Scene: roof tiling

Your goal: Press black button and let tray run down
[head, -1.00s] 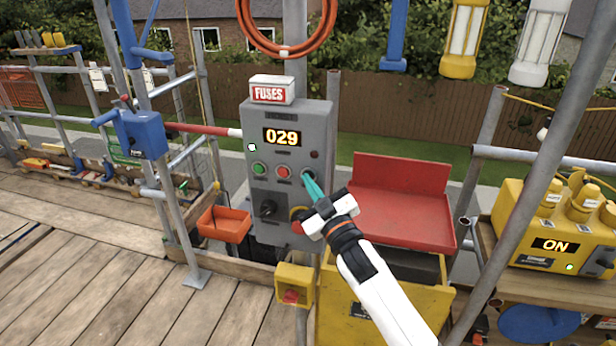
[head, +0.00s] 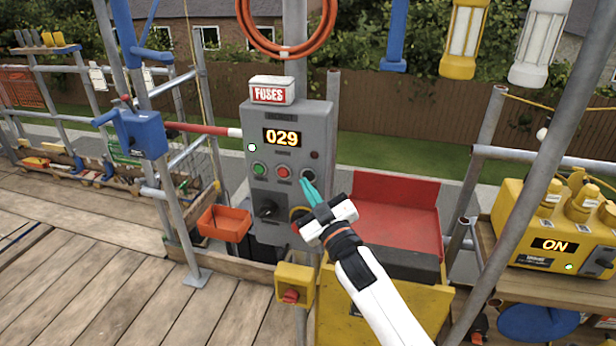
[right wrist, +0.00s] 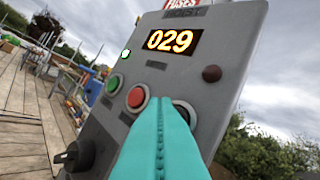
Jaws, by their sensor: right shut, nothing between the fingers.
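The black button (head: 308,175) is the rightmost of three buttons on the grey hoist control box (head: 318,135). In the right wrist view the black button (right wrist: 187,112) is partly hidden behind my fingers. My right gripper (head: 305,184) is shut and empty, its teal fingertips at the lower left edge of the black button; I cannot tell whether they touch it. The red tray (head: 400,220) is right of the box, above a yellow frame and partly hidden by my arm. The box display reads 029. My left gripper is not in view.
Green (head: 259,169) and red (head: 283,172) buttons sit left of the black one, with a dark rotary knob (head: 267,208) below. An orange bin (head: 224,222) hangs at the left. A yellow unit (head: 550,225) reading ON and a slanting pole stand at the right.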

